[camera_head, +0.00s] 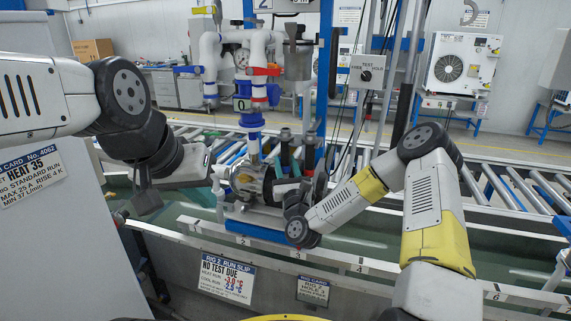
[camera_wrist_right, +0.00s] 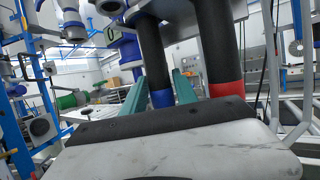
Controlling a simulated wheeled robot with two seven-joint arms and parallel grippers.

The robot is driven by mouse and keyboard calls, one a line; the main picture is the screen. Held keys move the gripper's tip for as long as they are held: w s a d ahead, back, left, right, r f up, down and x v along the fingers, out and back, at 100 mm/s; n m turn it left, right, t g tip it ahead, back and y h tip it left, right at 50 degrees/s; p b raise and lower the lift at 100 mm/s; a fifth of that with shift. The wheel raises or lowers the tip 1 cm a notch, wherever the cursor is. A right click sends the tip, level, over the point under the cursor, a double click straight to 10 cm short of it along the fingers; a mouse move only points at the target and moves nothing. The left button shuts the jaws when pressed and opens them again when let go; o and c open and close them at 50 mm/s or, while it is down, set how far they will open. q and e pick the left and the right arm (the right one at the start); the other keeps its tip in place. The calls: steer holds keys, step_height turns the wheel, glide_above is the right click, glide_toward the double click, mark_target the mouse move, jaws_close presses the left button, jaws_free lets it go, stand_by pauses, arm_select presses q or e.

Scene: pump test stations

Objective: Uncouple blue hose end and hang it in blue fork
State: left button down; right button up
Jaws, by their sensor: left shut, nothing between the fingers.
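In the right wrist view a black hose with a blue band (camera_wrist_right: 162,98) hangs between the two teal fingers of my right gripper (camera_wrist_right: 160,90). The fingers lie close on either side of it; whether they press on it is unclear. The hose's lower end is hidden behind the gripper body. In the head view my right wrist reaches in beside the pump (camera_head: 252,182), and the coupling is hidden. My left gripper (camera_head: 165,187) is shut and empty, left of the pump. I cannot make out the blue fork clearly.
A second black hose with a red band (camera_wrist_right: 227,88) hangs close to the right of the blue-banded one. White pipes (camera_head: 208,60) rise above the pump. A roller conveyor (camera_head: 510,188) runs behind. A rail with number labels (camera_head: 400,278) crosses in front.

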steer(key=shift+o, duration=1.3)
steer(key=shift+f, duration=0.1)
steer(key=v, duration=0.7)
steer(key=shift+s, duration=0.4)
steer(key=shift+s+f, duration=0.1)
